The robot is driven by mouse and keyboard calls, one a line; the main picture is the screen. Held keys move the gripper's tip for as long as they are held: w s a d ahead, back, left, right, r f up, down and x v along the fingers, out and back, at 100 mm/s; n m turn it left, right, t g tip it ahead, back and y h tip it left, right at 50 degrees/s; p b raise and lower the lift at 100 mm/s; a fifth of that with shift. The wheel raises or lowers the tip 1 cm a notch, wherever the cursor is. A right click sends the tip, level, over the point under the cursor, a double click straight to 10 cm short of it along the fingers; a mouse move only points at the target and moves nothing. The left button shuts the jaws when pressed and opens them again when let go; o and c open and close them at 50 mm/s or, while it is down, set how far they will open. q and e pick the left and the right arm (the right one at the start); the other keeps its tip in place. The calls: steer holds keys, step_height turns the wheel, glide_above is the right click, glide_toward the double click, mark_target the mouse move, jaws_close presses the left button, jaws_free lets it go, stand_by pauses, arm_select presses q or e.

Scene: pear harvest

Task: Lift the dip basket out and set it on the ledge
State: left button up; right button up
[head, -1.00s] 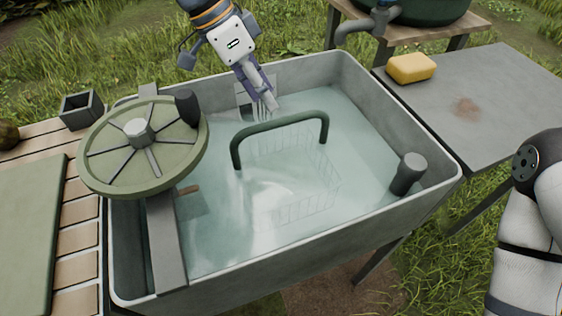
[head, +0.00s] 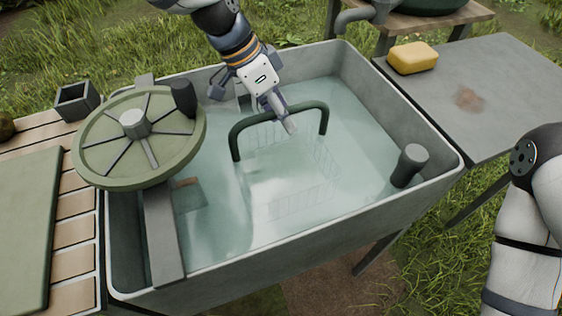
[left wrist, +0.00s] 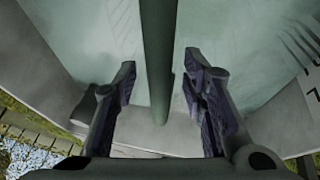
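The dip basket (head: 325,160) is a faint wire basket under the water in the grey basin (head: 420,200). Its dark green arched handle (head: 235,142) stands above the water. My left gripper (head: 285,120) is over the top bar of the handle. In the left wrist view the gripper (left wrist: 158,100) is open, with the green bar (left wrist: 158,55) between its two fingers and a gap on both sides. The ledge is not clear to me; a grey side table (head: 510,100) adjoins the basin at the right. My right gripper is out of view.
A green handwheel (head: 100,160) on a grey beam (head: 163,240) covers the basin's left side. A grey post (head: 410,165) stands at the right inner corner. A yellow sponge (head: 413,58) lies on the side table. A slatted bench (head: 75,235) is at the left.

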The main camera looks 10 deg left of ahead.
arm_select(q)
steer(key=shift+f, duration=0.15)
jaws_close()
stand_by(0.4)
step_height(320, 180, up, 28)
steer(key=p, duration=0.3)
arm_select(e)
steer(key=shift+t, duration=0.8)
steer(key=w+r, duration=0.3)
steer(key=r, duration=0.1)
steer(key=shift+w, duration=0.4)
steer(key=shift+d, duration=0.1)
